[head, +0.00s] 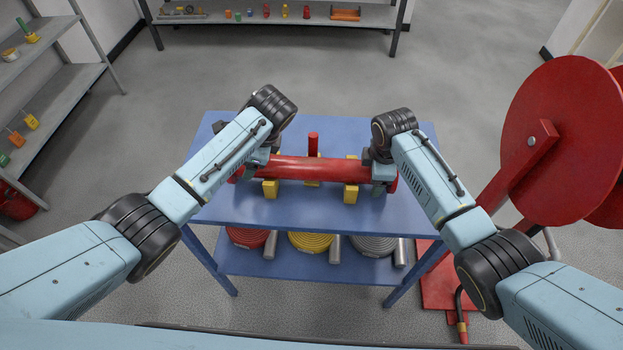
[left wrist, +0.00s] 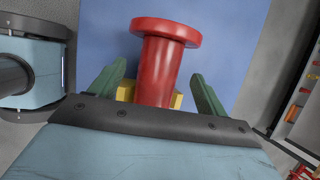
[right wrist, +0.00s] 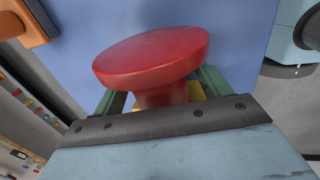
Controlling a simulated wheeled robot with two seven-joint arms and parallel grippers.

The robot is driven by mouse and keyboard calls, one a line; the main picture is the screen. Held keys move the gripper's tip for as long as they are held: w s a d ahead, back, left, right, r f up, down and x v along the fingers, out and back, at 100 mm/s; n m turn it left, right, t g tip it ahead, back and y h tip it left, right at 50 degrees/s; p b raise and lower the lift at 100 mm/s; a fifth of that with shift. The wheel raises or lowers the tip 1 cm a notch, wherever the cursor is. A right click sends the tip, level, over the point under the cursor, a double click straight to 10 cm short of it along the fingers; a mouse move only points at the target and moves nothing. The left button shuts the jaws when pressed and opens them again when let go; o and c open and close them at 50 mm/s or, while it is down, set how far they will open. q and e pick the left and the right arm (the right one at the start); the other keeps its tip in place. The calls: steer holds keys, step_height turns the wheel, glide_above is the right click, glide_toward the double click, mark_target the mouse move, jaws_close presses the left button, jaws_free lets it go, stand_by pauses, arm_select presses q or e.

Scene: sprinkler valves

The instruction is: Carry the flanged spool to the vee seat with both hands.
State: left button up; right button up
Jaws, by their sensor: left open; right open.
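The red flanged spool (head: 310,168) lies level across the blue table, over yellow blocks (head: 350,194) that show in front of and behind it. A short red stub (head: 313,142) stands up behind its middle. I cannot tell which yellow parts form the vee seat. My left gripper (head: 258,158) is at the spool's left end. In the left wrist view its green fingers (left wrist: 158,78) stand open on either side of the spool (left wrist: 160,70). My right gripper (head: 382,174) is at the right end. In the right wrist view its open fingers (right wrist: 160,88) straddle the neck, partly hidden by the flange (right wrist: 150,55).
The table (head: 220,208) has bare top at the front and left. Its lower shelf holds coiled hoses (head: 310,241). A big red reel (head: 560,140) stands close at the right. Shelves stand at the left (head: 60,90) and far back (head: 220,18).

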arm_select(q)
steer(key=v, duration=0.6)
steer(key=shift+d+r, duration=0.15)
steer(key=shift+r, duration=0.2)
steer(key=shift+s+r, duration=0.1)
arm_select(e)
steer(key=shift+r, duration=0.15)
step_height(320, 180, up, 12)
steer(key=s, duration=0.2)
steer(key=shift+s+f, duration=0.15)
steer(key=shift+f, duration=0.05)
